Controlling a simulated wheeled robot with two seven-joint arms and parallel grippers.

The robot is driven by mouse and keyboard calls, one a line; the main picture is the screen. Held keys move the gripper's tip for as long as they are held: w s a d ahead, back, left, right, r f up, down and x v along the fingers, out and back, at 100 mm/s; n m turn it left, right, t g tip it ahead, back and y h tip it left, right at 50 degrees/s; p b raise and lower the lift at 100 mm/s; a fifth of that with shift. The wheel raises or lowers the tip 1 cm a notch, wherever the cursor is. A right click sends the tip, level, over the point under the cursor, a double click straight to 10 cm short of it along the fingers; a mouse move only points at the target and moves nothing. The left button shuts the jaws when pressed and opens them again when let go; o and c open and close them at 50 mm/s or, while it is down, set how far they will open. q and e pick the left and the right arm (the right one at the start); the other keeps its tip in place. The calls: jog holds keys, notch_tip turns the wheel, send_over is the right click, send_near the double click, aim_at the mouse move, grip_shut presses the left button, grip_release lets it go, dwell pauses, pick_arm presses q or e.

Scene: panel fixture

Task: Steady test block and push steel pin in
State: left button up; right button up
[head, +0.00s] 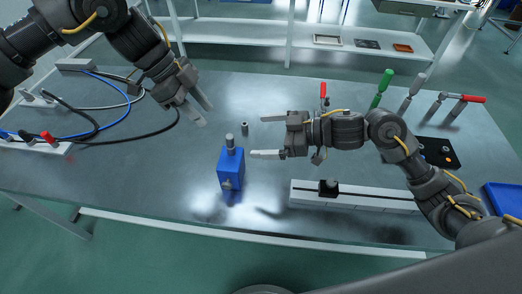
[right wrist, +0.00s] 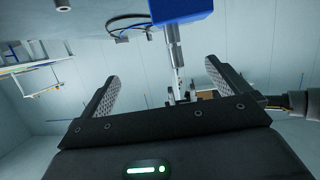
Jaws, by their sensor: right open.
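The blue test block (head: 231,172) stands on the metal table, with a small metal fitting low on its front. The steel pin (head: 230,142) stands upright, sticking out of the block's top. My right gripper (head: 262,136) is open and empty, just right of the block and pin. In the right wrist view the pin (right wrist: 174,48) and part of the block (right wrist: 182,8) show beyond the gap between the open fingers (right wrist: 162,75). My left gripper (head: 204,112) is open and empty, above and left of the block, apart from it.
A small grey cylinder (head: 245,128) stands behind the block. A white rail (head: 360,197) with a black slider lies at the front right. Several upright tools, including a green-handled one (head: 382,85), stand at the back right. Cables and a white strip (head: 40,146) lie at left.

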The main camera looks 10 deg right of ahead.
jog(key=g, duration=0.2)
send_near(225, 161)
jog(key=shift+w+d+f+n+h, duration=0.1)
jog(key=shift+w+f+n+h, duration=0.25)
jog(key=shift+f, duration=0.3)
jog(key=x, duration=1)
jog(key=shift+w+a, duration=0.3)
jog(key=shift+a, duration=0.05)
